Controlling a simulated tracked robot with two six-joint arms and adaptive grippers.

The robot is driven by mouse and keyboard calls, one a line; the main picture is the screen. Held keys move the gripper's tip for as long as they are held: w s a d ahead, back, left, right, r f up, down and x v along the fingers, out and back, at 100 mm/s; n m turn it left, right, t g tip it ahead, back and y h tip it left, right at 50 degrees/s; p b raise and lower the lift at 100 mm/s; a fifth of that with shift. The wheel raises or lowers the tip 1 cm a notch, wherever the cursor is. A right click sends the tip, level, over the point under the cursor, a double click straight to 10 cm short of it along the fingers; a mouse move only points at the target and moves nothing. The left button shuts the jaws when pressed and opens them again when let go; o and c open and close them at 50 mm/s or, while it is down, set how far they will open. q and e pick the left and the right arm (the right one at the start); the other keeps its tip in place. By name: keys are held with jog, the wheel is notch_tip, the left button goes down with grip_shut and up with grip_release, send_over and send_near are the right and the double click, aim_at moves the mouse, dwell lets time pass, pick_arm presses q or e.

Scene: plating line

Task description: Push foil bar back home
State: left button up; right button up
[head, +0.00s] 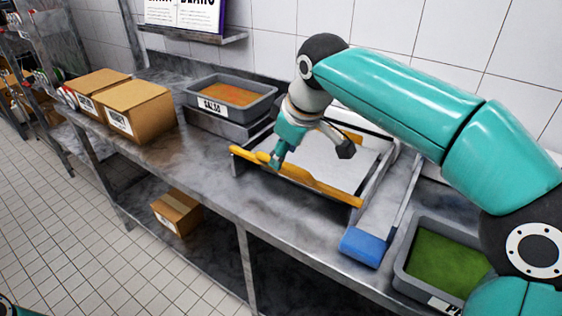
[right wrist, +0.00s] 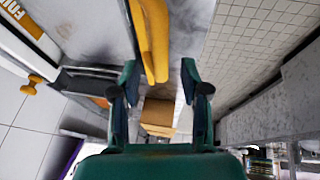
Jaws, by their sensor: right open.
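The foil dispenser (head: 375,180) is a pale, shallow unit on the steel counter, with FOIL lettering in the right wrist view (right wrist: 22,15). The long yellow foil bar (head: 325,188) lies along its front edge in the head view. In the right wrist view the bar (right wrist: 160,40) runs down from the top, its end near the gap between my fingers. My right gripper (head: 275,160) points down at the bar's left part, its fingers parted. In the right wrist view the gripper (right wrist: 160,80) is open; I cannot tell whether it touches the bar. My left gripper is out of view.
A grey salsa pan (head: 262,107) and cardboard boxes (head: 140,108) stand left of the dispenser. A blue-ended tool (head: 364,247) and a pan of green food (head: 440,262) lie to its right. Another box (head: 176,212) is on the lower shelf. The counter's front strip is clear.

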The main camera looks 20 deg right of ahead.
aim_at(284, 168)
jog(key=shift+x, duration=1.55)
grip_shut()
